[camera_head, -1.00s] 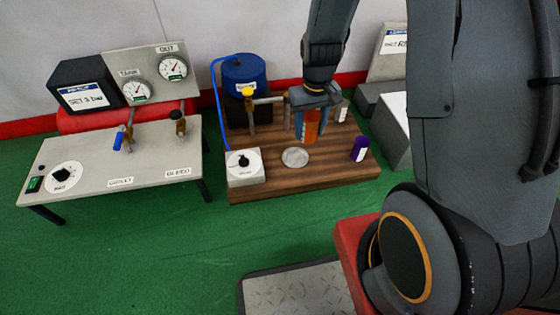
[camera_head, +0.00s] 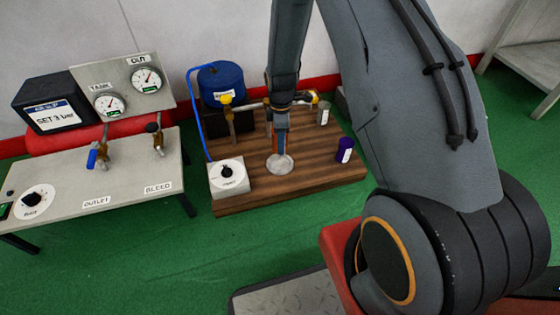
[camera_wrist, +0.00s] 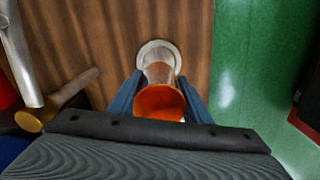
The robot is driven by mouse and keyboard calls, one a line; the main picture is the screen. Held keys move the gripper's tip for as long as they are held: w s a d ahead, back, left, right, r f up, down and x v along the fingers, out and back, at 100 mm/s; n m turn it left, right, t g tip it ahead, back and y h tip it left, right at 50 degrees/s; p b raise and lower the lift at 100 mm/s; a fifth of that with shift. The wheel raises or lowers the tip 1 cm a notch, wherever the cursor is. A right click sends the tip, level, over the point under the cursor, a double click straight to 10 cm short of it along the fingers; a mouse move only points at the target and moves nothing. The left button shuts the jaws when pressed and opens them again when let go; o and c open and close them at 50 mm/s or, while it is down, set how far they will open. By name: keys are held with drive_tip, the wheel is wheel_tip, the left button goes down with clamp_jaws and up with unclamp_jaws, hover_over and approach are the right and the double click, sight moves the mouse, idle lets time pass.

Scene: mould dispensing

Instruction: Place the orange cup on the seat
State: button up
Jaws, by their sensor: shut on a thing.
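The orange cup (camera_wrist: 160,103) is between my gripper's two blue-grey fingers in the wrist view, its open orange mouth facing the camera. My gripper (camera_wrist: 158,95) is shut on it. In the head view my gripper (camera_head: 281,140) hangs over the seat, and only a sliver of the orange cup (camera_head: 276,143) shows beside the fingers. The seat (camera_head: 279,164) is a pale round disc on the wooden board. It also shows in the wrist view (camera_wrist: 158,46), just beyond the cup's far end. I cannot tell whether the cup touches the seat.
The wooden board (camera_head: 315,174) also carries a white dial box (camera_head: 228,177), a blue tank (camera_head: 220,84) with brass pipework, a purple cup (camera_head: 345,150) and a grey-white cup (camera_head: 324,115). A bench (camera_head: 130,180) with gauges stands at left.

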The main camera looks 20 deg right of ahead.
wheel_tip(320, 180, down, 9)
drive_tip(key=b, duration=0.4)
drive_tip(key=shift+r, duration=0.2)
drive_tip(key=shift+f, duration=0.15)
drive_tip(key=o, duration=1)
drive_tip(key=shift+o, duration=0.2)
